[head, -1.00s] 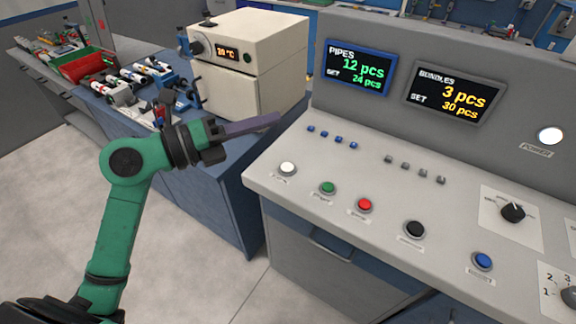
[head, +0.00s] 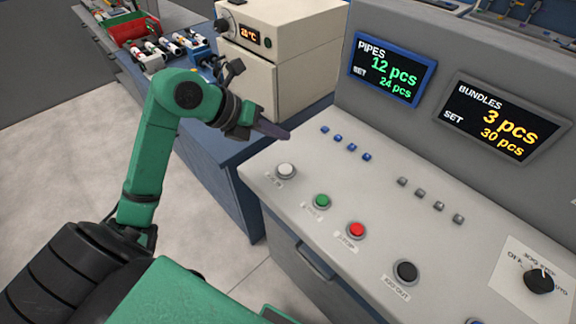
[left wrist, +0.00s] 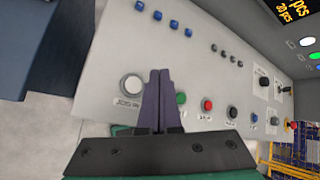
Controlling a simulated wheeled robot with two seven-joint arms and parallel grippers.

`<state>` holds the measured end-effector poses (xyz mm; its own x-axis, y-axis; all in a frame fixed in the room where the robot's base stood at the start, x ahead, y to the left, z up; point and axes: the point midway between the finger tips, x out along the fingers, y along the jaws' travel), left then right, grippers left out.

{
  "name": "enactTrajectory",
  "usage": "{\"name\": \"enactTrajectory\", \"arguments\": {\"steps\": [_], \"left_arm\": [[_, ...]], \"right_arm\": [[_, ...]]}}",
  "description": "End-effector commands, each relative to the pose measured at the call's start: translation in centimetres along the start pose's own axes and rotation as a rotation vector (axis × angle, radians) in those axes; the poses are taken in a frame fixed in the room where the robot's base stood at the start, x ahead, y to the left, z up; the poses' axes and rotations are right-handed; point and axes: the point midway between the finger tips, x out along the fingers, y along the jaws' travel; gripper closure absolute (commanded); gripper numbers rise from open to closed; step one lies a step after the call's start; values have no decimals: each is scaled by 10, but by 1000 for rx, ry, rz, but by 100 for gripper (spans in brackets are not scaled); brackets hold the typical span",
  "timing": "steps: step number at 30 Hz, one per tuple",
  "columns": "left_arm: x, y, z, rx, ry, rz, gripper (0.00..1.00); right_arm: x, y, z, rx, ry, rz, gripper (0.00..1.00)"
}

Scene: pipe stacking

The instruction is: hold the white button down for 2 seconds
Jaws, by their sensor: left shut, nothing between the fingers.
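The white button (head: 286,170) sits at the left end of the front button row on the grey control panel (head: 330,175). It also shows in the left wrist view (left wrist: 132,86), just left of the fingertips. My left gripper (head: 284,135) is shut and empty, its dark fingers pointing right above the panel's left edge. In the head view the fingertips are above and beyond the white button, apart from it. In the left wrist view the two fingers (left wrist: 160,75) lie side by side, between the white and green buttons. My right gripper is not in view.
Green (head: 321,201), red (head: 356,230) and black (head: 405,271) buttons follow to the right. Small blue buttons (head: 338,137) and grey buttons (head: 430,195) lie behind. A cream oven (head: 285,50) and a red bin (head: 133,30) stand on the blue bench beyond the arm.

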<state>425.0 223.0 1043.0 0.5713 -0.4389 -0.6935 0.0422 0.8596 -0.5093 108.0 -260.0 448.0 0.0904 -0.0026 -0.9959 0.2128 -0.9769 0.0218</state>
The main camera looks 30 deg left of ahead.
Motion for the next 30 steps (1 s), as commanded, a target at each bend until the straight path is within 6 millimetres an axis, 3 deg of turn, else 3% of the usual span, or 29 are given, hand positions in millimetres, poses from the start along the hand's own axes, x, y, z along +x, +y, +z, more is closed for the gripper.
{"name": "enactTrajectory", "arguments": {"steps": [4, 12, 21, 30], "left_arm": [[5, 3, -4, 0, 0, -1, 100], [31, 22, -22, -1, -1, -3, 100], [60, 43, -44, 1, 0, -1, 100], [62, 44, -45, 0, 0, -2, 100]], "right_arm": [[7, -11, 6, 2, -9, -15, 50], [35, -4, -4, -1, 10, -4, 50], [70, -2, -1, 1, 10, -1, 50], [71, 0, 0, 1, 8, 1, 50]]}}
